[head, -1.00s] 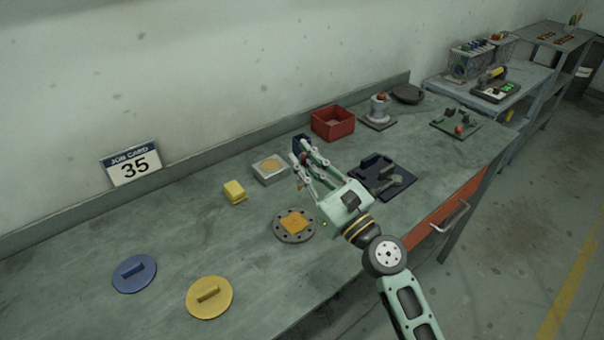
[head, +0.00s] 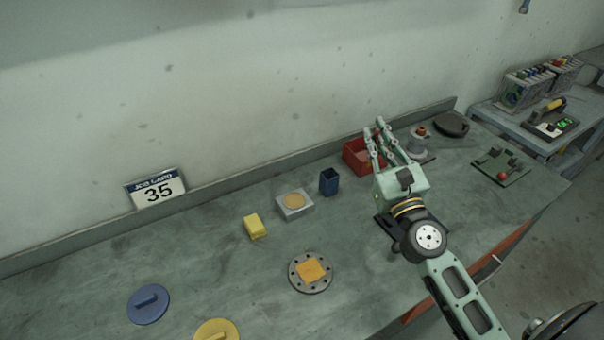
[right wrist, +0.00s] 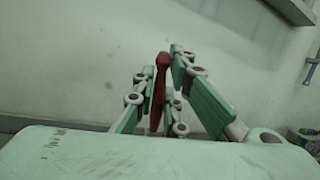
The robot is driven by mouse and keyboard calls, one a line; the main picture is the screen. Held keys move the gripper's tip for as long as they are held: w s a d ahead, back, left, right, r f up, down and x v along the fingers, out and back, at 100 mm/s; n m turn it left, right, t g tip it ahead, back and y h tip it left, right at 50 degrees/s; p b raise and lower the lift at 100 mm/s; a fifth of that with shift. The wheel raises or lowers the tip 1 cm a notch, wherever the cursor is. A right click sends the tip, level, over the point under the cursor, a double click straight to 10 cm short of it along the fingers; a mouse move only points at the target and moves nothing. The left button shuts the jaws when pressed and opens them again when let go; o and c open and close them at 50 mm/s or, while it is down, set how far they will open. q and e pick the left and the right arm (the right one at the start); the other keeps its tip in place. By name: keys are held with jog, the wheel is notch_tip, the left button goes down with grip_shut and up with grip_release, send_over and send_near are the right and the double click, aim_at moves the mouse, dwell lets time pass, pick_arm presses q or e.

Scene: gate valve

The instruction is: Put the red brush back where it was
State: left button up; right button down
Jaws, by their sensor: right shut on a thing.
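My right gripper (head: 376,132) is shut on the red brush (right wrist: 160,88) and holds it raised above the bench, in front of the red bin. In the right wrist view the brush stands roughly upright between the fingers; in the head view it is mostly hidden by them. A small open dark blue cup (head: 329,182) stands on the bench to the left of the gripper, and no brush shows in it. My left gripper is not in view.
The red bin (head: 356,157) stands behind the gripper. A grey block with a tan disc (head: 294,204), a yellow block (head: 255,226) and a bolted flange (head: 298,281) lie left. A valve part (head: 420,144) stands right. The bench between cup and flange is clear.

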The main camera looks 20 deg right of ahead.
jog(key=w+a+f+b, duration=0.5)
jog(key=w+f+b, duration=0.1)
jog(key=w+f, duration=0.4)
jog(key=shift+a+f+b, duration=0.3)
jog(key=shift+a+b, duration=0.05)
jog(key=shift+b, duration=0.05)
jog(key=shift+f+b, duration=0.65)
jog(key=shift+b, duration=0.1)
jog(key=c, duration=1.8)
grip_release()
jog(key=shift+r, duration=0.15)
